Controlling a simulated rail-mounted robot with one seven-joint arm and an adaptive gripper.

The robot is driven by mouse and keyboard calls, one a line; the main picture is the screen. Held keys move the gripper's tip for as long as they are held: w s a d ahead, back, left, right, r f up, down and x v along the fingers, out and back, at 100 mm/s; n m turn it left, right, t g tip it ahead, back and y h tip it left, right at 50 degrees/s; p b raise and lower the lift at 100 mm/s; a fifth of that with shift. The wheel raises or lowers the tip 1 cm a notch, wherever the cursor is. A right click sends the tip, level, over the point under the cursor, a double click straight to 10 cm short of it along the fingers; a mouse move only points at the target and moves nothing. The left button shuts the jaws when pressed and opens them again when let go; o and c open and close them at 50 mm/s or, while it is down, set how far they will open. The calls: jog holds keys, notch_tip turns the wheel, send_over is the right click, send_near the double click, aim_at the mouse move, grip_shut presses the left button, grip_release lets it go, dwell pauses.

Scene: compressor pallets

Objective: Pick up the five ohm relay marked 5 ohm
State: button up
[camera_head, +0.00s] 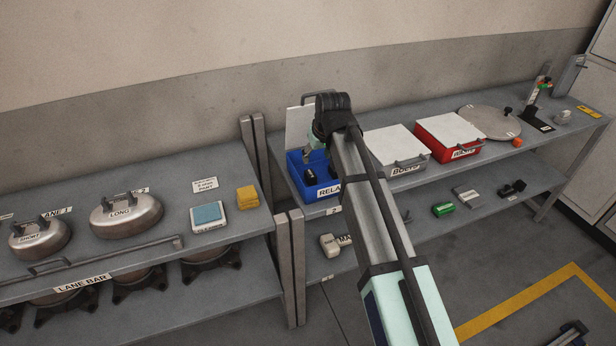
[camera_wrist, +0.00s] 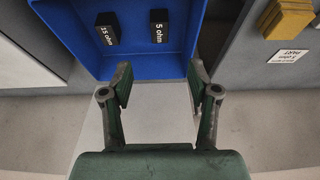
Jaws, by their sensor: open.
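The relay marked 5 ohm (camera_wrist: 159,26) is a small black block with white lettering. It lies in the blue bin labelled RELA... (camera_head: 329,191), whose blue floor (camera_wrist: 134,52) fills the upper part of the wrist view. A second black relay marked 15 ohm (camera_wrist: 107,29) lies to its left. In the head view one dark relay (camera_head: 310,176) shows inside the bin. My gripper (camera_wrist: 160,84) is open and empty, its fingers spread below the two relays in the wrist view, apart from both. In the head view my arm hides part of the bin.
The bin's pale lid (camera_head: 299,127) stands raised behind it. A white box (camera_head: 396,145) and a red box (camera_head: 450,152) with lids stand to the right. A shelf post (camera_head: 249,150) and a yellow block (camera_head: 246,198) are to the left.

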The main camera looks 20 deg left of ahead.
aim_at(311, 174)
jog(key=p+x, duration=0.2)
jog(key=x, duration=0.6)
jog(key=shift+a+f, duration=0.1)
jog(key=shift+f, duration=0.1)
jog(key=shift+p+x, duration=1.15)
jog(key=shift+x, duration=1.5)
jog(key=shift+w+r, duration=0.1)
grip_shut()
